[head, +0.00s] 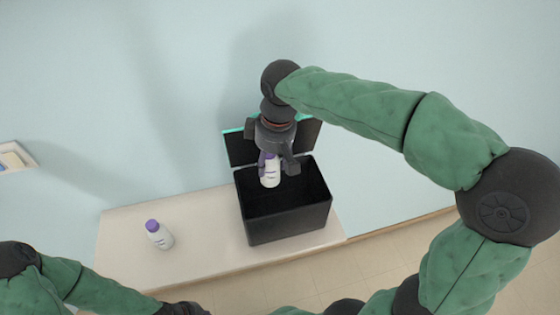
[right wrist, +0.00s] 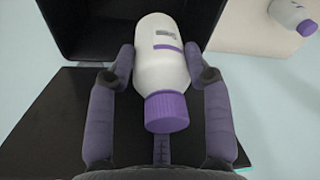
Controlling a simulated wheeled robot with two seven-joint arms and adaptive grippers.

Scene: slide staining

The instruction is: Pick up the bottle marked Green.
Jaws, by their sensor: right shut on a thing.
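A white bottle with a purple cap (head: 270,176) is held in my right gripper (head: 278,166), above the open black box (head: 287,228). In the right wrist view, the held bottle (right wrist: 162,65) sits between the two fingers of my right gripper (right wrist: 163,70), its purple cap toward the palm. Its label shows a purple stripe; the lettering is too small to read. A second white bottle with a purple cap (head: 159,236) stands on the table to the left of the box. It also shows in the right wrist view (right wrist: 291,14). No name can be read on either bottle.
The black box stands on a pale table (head: 120,250) with its lid (head: 242,150) open against the wall side. The table left of the box is clear around the second bottle. A small shelf (head: 14,158) with something on it is on the wall at far left.

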